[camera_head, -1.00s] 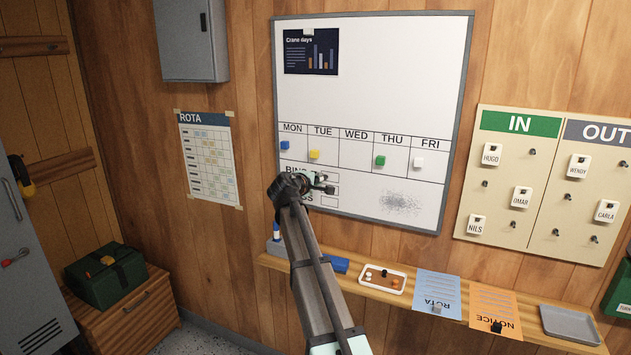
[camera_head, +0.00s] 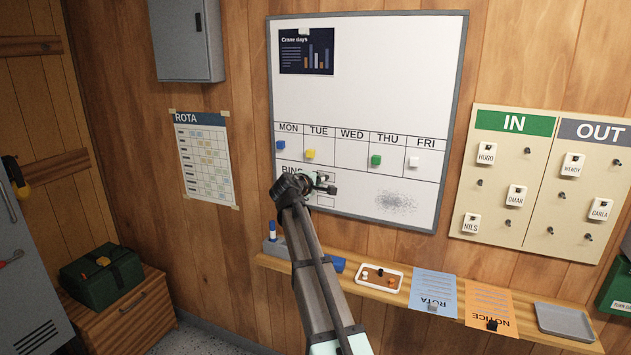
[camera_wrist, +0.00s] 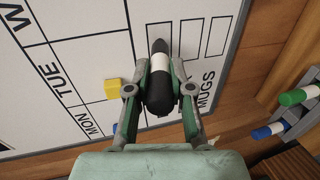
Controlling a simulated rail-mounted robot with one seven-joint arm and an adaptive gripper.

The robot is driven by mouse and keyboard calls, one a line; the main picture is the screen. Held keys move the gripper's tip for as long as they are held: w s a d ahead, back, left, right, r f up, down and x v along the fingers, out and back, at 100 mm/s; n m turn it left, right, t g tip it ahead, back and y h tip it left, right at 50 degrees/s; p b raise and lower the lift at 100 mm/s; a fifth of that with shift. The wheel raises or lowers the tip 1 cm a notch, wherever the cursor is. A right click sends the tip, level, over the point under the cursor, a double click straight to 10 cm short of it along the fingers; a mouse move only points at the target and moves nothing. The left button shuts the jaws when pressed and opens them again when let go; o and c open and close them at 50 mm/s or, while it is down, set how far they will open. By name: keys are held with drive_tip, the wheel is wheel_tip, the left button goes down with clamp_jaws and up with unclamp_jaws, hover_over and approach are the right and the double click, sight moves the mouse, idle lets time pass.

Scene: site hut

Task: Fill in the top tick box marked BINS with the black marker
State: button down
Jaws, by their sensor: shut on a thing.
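The black marker (camera_wrist: 161,67), with a white band, is clamped between the fingers of my gripper (camera_wrist: 160,85) in the wrist view. Its dark tip lies over the leftmost of three outlined tick boxes (camera_wrist: 164,28), the one nearest the weekday grid. I cannot tell whether the tip touches the board, and the marker hides part of that box. In the head view my gripper (camera_head: 325,184) is in front of the whiteboard (camera_head: 375,70), just right of the BINS label (camera_head: 291,170), and covers most of the box area.
A holder with a blue marker (camera_head: 272,230) stands on the shelf (camera_head: 440,312) below the board. The wrist view shows a green marker (camera_wrist: 299,96) too. A yellow magnet (camera_wrist: 112,89) sits near the gripper's left finger. Grey smudges (camera_head: 397,202) mark the board's lower right.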

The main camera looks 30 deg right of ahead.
drive_tip(key=shift+s+d, duration=0.15)
drive_tip(key=shift+s+d, duration=0.25)
drive_tip(key=shift+s, duration=0.1)
drive_tip(key=shift+w, duration=0.1)
idle(1.5)
drive_tip(key=shift+w+a+b, duration=0.35)
drive_tip(key=shift+w, duration=0.05)
drive_tip(key=shift+w, duration=0.1)
drive_tip(key=shift+w+a, duration=0.25)
drive_tip(key=shift+a, duration=0.05)
idle(0.4)
drive_tip(key=shift+w+a+b, duration=0.35)
drive_tip(key=shift+a, duration=0.05)
